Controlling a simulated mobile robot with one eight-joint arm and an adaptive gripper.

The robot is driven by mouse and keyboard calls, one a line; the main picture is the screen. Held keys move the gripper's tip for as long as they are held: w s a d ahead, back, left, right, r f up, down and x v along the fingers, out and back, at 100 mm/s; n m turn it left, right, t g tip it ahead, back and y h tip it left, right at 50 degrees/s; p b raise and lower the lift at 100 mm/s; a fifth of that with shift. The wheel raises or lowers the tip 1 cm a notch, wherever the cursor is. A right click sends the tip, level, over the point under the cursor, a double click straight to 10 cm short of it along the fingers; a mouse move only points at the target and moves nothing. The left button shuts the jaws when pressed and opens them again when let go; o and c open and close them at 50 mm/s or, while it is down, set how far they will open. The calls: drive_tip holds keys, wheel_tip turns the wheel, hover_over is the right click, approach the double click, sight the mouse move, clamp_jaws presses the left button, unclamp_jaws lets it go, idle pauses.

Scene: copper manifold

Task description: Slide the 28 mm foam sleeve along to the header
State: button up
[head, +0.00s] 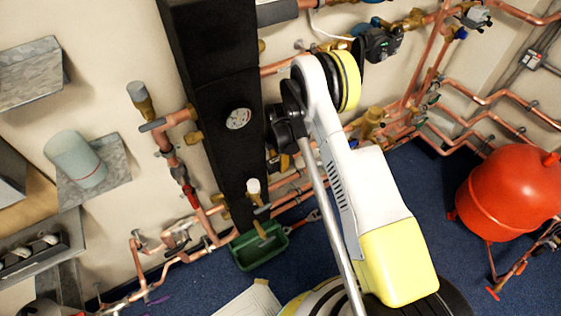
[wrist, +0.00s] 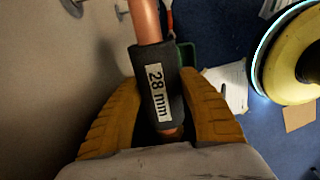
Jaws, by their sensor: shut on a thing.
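The foam sleeve (wrist: 153,98) is dark, with a white "28 mm" label, and sits around a copper pipe (wrist: 145,22) in the wrist view. Bare copper shows beyond its far end, and a little at its near end. My gripper (wrist: 158,78) has its two yellow-brown fingers on either side of the sleeve, shut on it. In the head view, I cannot make out the gripper and the held sleeve; my arm covers part of the pipework. A tall black block with a round gauge, apparently the header (head: 222,150), stands against the wall there.
A green tray (head: 247,259) lies on the blue floor below the black block. Copper pipes and valves (head: 372,122) crowd the wall on both sides. A red vessel (head: 505,190) stands at right. Wall shelves (head: 95,180) stick out at left. Paper (wrist: 225,88) lies on the floor.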

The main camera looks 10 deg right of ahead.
sight(275, 160)
drive_tip(key=shift+s+a, duration=0.2)
drive_tip(key=shift+a, duration=0.4)
drive_tip(key=o, duration=1.2)
wheel_tip(275, 160, up, 8)
drive_tip(key=shift+f, duration=0.25)
